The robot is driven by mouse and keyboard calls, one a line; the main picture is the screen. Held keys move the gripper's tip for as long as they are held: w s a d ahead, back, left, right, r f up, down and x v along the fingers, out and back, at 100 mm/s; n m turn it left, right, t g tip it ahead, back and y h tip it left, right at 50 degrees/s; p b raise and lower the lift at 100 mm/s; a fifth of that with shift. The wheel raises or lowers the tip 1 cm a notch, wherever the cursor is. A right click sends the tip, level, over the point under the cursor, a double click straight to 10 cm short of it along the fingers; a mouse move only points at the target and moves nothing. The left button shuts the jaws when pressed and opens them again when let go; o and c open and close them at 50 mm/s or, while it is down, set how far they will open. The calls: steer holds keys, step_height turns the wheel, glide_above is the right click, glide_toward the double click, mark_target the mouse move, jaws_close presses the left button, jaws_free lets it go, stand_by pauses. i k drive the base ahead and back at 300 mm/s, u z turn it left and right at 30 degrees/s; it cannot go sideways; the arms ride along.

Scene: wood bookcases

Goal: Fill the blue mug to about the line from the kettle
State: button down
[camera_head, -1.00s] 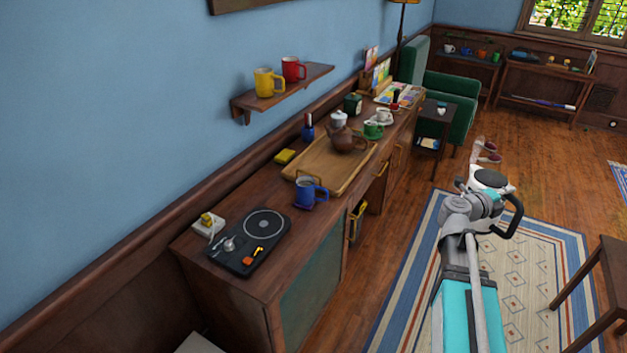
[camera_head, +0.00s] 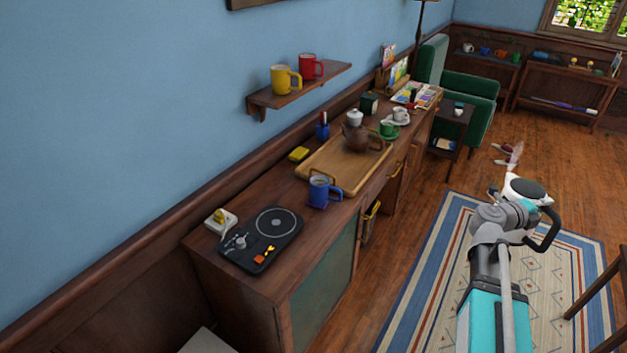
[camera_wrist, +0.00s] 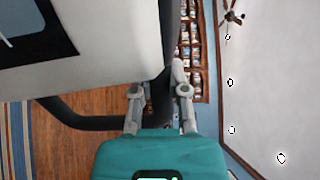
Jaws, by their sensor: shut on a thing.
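The blue mug (camera_head: 319,192) stands upright on the wooden sideboard, at the near end of the wooden tray. Its handle points right. I cannot make out the line or the level inside. The kettle (camera_head: 526,188) is white with a dark round top and a black handle, and faint steam rises by it. My gripper (camera_head: 530,222) is shut on the kettle's black handle and holds it in the air over the floor, well right of the mug. In the wrist view the kettle's white body (camera_wrist: 110,85) fills the upper left, and my gripper (camera_wrist: 161,92) has the black handle between its fingers.
The tray (camera_head: 335,160) bears a brown teapot (camera_head: 356,138). A wall shelf (camera_head: 300,88) with a yellow and a red mug hangs above. A dark wooden table or stool (camera_head: 604,290) stands at the right edge.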

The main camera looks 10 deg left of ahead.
mark_target(326, 192)
steer(key=u, duration=0.1)
steer(key=k, duration=1.1)
steer(key=u, duration=0.4)
steer(key=i, duration=0.9)
steer(key=u, duration=0.05)
